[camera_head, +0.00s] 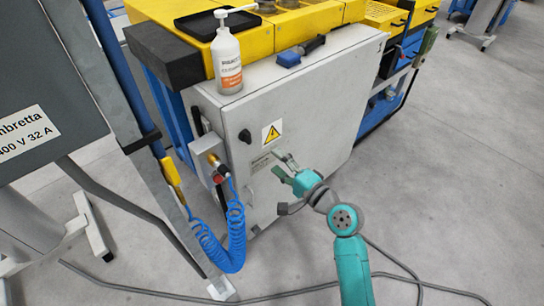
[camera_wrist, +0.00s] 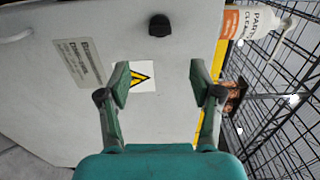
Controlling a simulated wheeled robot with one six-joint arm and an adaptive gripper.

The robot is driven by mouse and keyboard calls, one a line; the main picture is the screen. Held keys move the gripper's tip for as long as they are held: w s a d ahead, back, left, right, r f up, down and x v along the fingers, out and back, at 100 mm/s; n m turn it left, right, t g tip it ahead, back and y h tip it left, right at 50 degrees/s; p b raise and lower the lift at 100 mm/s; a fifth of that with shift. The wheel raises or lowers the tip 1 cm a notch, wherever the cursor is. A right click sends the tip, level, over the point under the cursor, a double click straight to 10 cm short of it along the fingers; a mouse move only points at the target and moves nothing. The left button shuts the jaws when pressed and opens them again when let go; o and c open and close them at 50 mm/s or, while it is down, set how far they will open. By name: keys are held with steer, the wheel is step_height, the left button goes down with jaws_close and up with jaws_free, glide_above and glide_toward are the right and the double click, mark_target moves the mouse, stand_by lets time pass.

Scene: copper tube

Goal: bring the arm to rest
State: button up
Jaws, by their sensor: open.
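My gripper (camera_head: 283,168) is at the end of my teal arm, in front of the grey cabinet (camera_head: 310,90) door in the head view. In the wrist view my gripper (camera_wrist: 160,85) has its two fingers spread wide apart with nothing between them. Behind the fingers is the cabinet door with a yellow warning label (camera_wrist: 141,79). The label also shows in the head view (camera_head: 271,132), a little above the fingertips. I cannot tell exactly how far the fingertips are from the door.
A white bottle (camera_head: 227,62) with a pump stands on the cabinet top, beside a blue-and-black tool (camera_head: 300,50). A coiled blue hose (camera_head: 236,235) hangs left of my arm. A dark cable (camera_head: 420,285) lies on the floor. The floor at right is clear.

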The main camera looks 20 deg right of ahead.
stand_by(0.5)
steer(key=s+a+f+n+g+h, duration=0.1)
steer(key=s+f+n+h, duration=0.15)
steer(key=s+f, duration=0.6)
steer(key=s+a+f+n+g+h, duration=0.1)
steer(key=s+f+n+h, duration=0.2)
steer(key=s, duration=1)
steer(key=s+a+r+n, duration=0.1)
steer(key=s+n, duration=0.3)
steer(key=s, duration=0.6)
steer(key=s+a+r+n, duration=0.1)
steer(key=s+r+n, duration=0.3)
steer(key=s, duration=0.7)
steer(key=shift+n, duration=0.55)
